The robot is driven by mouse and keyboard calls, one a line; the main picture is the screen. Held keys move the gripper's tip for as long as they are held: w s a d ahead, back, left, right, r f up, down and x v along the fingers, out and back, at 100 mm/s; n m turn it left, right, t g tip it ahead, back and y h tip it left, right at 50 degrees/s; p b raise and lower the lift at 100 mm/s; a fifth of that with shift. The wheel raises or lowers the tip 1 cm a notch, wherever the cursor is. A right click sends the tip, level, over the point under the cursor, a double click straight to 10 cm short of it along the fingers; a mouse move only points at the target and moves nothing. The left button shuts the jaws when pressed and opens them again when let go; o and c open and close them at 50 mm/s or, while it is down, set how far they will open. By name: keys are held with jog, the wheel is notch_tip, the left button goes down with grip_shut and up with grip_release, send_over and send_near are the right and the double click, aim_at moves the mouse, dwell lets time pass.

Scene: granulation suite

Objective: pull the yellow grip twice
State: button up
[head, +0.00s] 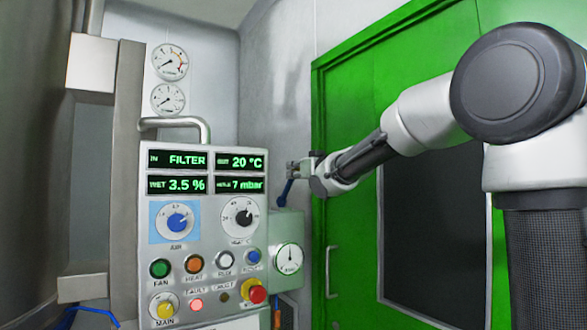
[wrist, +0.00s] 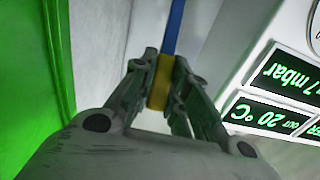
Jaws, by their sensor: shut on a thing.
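The yellow grip (wrist: 160,84) shows in the wrist view on the end of a blue strap (wrist: 174,25), between the two fingers of my gripper (wrist: 163,78). The fingers are shut on it, one on each side. In the head view my gripper (head: 297,169) is beside the upper right corner of the control panel, in front of the grey wall. A piece of blue strap (head: 286,190) shows just below it there. The yellow grip cannot be made out in the head view.
The control panel (head: 205,225) with displays, knobs and lit buttons stands left of my gripper. A red emergency button (head: 257,294) is low on it. A grey box with a round gauge (head: 289,259) is below my gripper. A green door (head: 345,100) is to the right.

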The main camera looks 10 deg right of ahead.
aim_at(293, 180)
jog(key=shift+s+d+f, duration=0.15)
jog(key=shift+s+f, duration=0.2)
jog(key=shift+f, duration=0.1)
jog(key=shift+s+f, duration=0.1)
jog(key=shift+s+d+f, duration=0.25)
jog(key=shift+s+f, duration=0.45)
jog(key=shift+f, duration=0.2)
jog(key=shift+s+d+f, duration=0.15)
jog(key=shift+s+f, duration=0.3)
jog(key=shift+f, duration=0.4)
jog(key=o, duration=1.1)
jog(key=shift+o, duration=0.2)
jog(key=shift+s, duration=0.1)
